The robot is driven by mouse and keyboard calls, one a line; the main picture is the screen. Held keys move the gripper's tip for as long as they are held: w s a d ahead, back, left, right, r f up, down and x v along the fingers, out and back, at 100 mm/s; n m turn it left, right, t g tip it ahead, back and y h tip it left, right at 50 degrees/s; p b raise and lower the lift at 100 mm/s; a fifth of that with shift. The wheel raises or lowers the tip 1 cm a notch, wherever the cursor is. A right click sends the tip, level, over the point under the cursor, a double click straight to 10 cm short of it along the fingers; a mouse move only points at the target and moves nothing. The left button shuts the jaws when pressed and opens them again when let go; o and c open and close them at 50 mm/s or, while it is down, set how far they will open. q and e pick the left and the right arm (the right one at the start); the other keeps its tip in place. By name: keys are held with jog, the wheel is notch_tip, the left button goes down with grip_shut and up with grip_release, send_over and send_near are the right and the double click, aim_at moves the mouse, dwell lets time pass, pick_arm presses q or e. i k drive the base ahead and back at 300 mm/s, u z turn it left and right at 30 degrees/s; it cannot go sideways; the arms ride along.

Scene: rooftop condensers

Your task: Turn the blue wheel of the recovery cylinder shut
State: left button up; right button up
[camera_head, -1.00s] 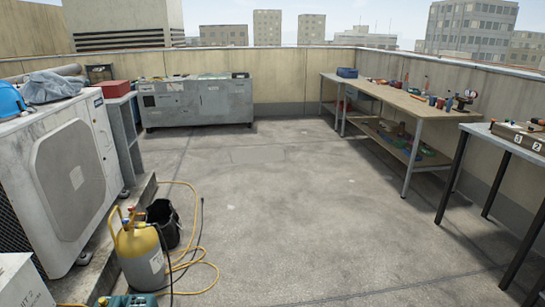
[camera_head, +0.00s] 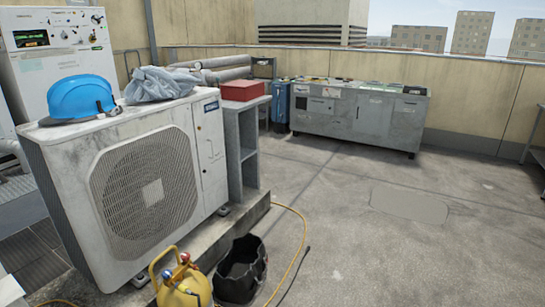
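The yellow recovery cylinder (camera_head: 190,294) stands at the bottom edge of the head view, left of the middle. Only its top shows, with a yellow handle; its lower body is cut off by the frame. A small blue wheel (camera_head: 167,274) and a small red wheel (camera_head: 184,257) sit on its top, close together by the handle. How far the blue wheel is turned cannot be told. Neither of my grippers is in view.
A black bucket-like bag (camera_head: 241,268) stands right beside the cylinder, with a yellow hose (camera_head: 303,235) around it. The condenser unit (camera_head: 150,185), with a blue helmet (camera_head: 80,98) on it, stands behind on a raised ledge. The floor to the right is open.

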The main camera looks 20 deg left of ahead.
aim_at(167, 274)
jog(key=u, duration=1.2)
jog(key=i, duration=1.1)
jog(key=u, duration=1.45)
jog(key=i, duration=0.2)
jog(key=z, duration=0.05)
